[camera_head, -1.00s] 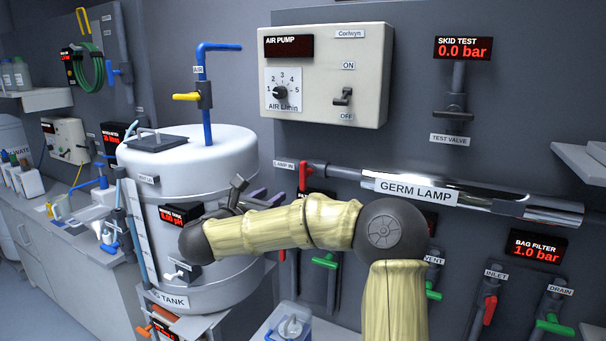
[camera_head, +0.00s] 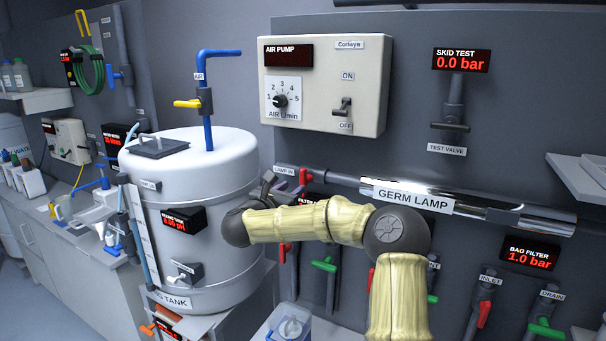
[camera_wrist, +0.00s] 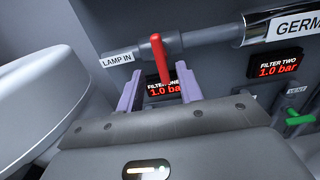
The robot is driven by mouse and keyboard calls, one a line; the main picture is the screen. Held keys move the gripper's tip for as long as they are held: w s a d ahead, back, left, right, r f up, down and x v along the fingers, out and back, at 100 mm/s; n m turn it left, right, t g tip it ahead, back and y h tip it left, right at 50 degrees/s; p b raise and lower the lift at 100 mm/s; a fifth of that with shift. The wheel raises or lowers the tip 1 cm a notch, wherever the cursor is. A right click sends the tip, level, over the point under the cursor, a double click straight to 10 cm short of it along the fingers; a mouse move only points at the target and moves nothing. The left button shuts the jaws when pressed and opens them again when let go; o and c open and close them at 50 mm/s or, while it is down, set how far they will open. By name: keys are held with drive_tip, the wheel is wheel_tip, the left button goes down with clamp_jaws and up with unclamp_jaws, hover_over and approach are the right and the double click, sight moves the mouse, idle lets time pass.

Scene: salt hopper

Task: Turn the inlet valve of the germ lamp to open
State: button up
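The germ lamp (camera_head: 490,212) is a shiny horizontal tube on the dark panel. Its inlet, labelled LAMP IN, has a red valve handle (camera_head: 303,177) on a grey pipe. In the wrist view the red handle (camera_wrist: 161,60) hangs down across the pipe (camera_wrist: 145,52). My gripper (camera_wrist: 159,88) has its two purple fingers apart, with nothing clamped. The handle's lower end shows between the fingertips, one finger on each side; I cannot tell any contact. In the head view my gripper (camera_head: 284,185) is beside the handle, partly hidden by my arm.
The white tank (camera_head: 190,220) stands close left of my gripper, its lid edge near it in the wrist view. FILTER ONE (camera_wrist: 165,88) and FILTER TWO (camera_wrist: 280,65) displays sit below the lamp. Red (camera_head: 484,313) and green (camera_head: 546,328) valve handles are lower right.

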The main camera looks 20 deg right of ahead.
sight(301, 181)
drive_tip(key=p+x, duration=0.3)
drive_tip(key=x, duration=0.4)
drive_tip(key=shift+w+d, duration=0.15)
drive_tip(key=shift+d, duration=0.05)
clamp_jaws()
